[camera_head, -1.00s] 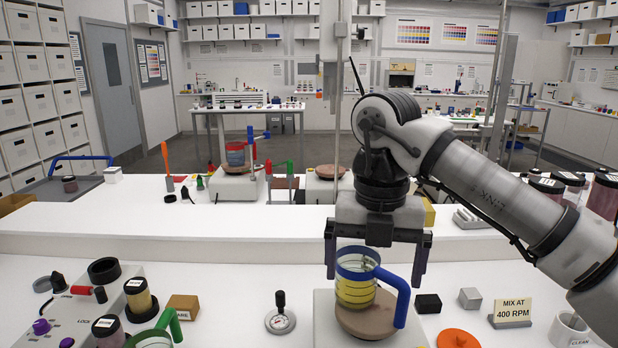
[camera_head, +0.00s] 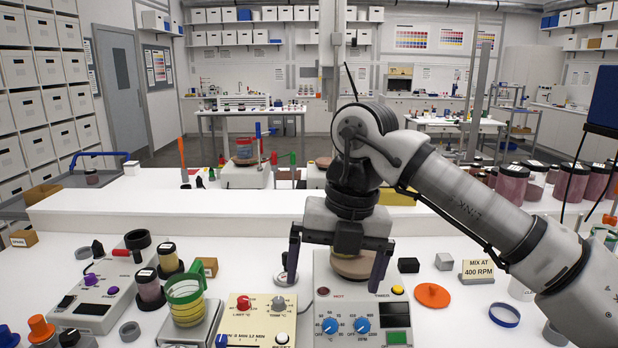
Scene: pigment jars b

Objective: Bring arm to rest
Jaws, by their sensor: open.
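My gripper (camera_head: 338,272) hangs over the bench in the middle of the view, jaws apart, pointing down. It is empty as far as I can see. My arm reaches in from the right. I cannot tell how high the fingertips are above the stirrer.
Left stand a green-rimmed jug of yellow stuff (camera_head: 186,302), dark-lidded jars (camera_head: 150,290) and a cream control box (camera_head: 258,322). Right lie a black block (camera_head: 408,265), an orange disc (camera_head: 432,295), a sign (camera_head: 478,270) and a blue ring (camera_head: 505,315). A raised white shelf (camera_head: 250,215) runs behind.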

